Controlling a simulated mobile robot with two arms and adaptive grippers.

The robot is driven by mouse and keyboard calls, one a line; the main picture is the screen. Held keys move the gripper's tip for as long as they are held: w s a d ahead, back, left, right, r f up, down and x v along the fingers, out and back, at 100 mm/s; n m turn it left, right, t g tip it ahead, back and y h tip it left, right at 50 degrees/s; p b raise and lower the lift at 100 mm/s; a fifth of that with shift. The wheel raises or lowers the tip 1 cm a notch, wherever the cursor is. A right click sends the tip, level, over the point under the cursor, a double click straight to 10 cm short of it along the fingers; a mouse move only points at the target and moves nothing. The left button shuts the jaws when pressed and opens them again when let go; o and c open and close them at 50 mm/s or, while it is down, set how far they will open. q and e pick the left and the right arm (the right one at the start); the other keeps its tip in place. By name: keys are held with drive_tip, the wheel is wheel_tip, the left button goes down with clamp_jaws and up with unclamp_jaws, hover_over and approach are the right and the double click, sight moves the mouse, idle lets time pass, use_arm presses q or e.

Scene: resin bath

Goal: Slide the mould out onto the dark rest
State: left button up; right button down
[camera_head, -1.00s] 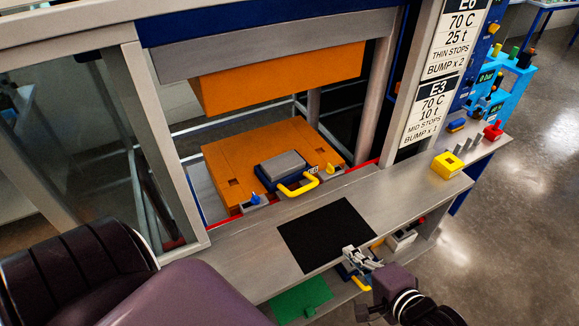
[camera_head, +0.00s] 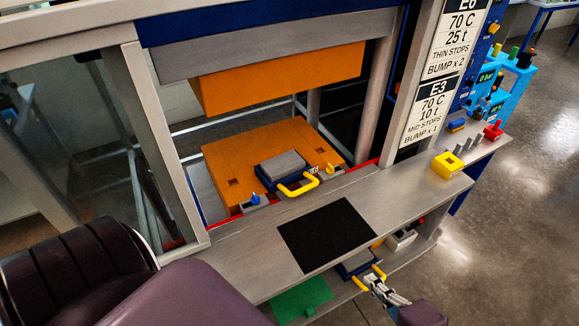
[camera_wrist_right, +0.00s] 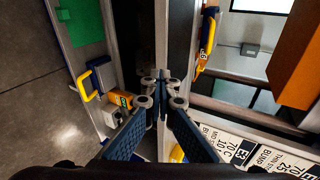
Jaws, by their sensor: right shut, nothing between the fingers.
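A mould (camera_head: 281,165) with a grey top, blue body and yellow handle (camera_head: 298,185) sits on the orange lower platen (camera_head: 240,155) inside the open press. Its handle points to the bench front. The dark rest (camera_head: 327,235) is a bare black square on the grey bench in front of the press. My right gripper (camera_head: 368,283) is below and in front of the bench edge, apart from the press mould. In the wrist view its fingertips (camera_wrist_right: 162,84) meet, shut and empty. My left gripper is out of view; only dark arm parts show at lower left.
A second yellow-handled blue mould (camera_head: 357,263) lies on the lower shelf beside my right gripper, by a green mat (camera_head: 301,298). The orange upper platen (camera_head: 285,78) hangs over the press mould. A yellow block (camera_head: 447,165) stands on the bench's right end. A post flanks the opening.

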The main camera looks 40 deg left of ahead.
drive_tip(key=s+d, duration=0.4)
drive_tip(key=d, duration=0.5)
idle(0.5)
drive_tip(key=shift+d, duration=0.15)
drive_tip(key=s+d+b, duration=0.1)
drive_tip(key=s+d, duration=0.3)
drive_tip(key=d, duration=0.6)
drive_tip(key=s+d+m+t, duration=0.1)
drive_tip(key=s+d, duration=0.3)
drive_tip(key=d, duration=0.6)
drive_tip(key=shift+s+h+b, duration=0.3)
drive_tip(key=shift+s+b, duration=0.05)
idle(0.9)
drive_tip(key=shift+d, duration=0.1)
drive_tip(key=c, duration=1.9)
unclamp_jaws()
drive_tip(key=shift+r, duration=0.1)
